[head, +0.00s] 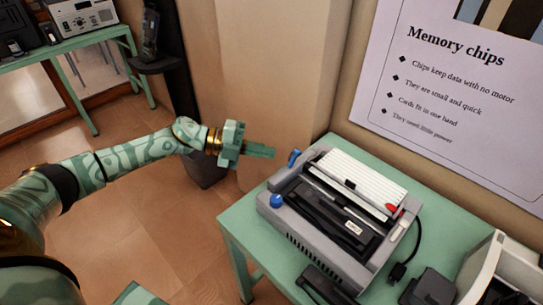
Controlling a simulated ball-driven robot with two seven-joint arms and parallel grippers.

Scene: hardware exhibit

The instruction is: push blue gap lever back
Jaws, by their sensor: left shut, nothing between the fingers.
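A grey binding machine (347,262) with a black middle stands on a green table. A small blue lever (294,157) stands up at its back left corner. I cannot tell for certain which of the two is the gap lever. My left gripper (270,151) is shut and empty, its fingers pointing right. In the picture it is just left of the blue lever, with a small gap between them. My right gripper is out of view.
The green table (240,225) has a bare strip left of the machine. A black cable (408,255) and dark items lie at its right and front. A beige pillar (285,70) rises behind. A second table (75,45) with devices is at the far left.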

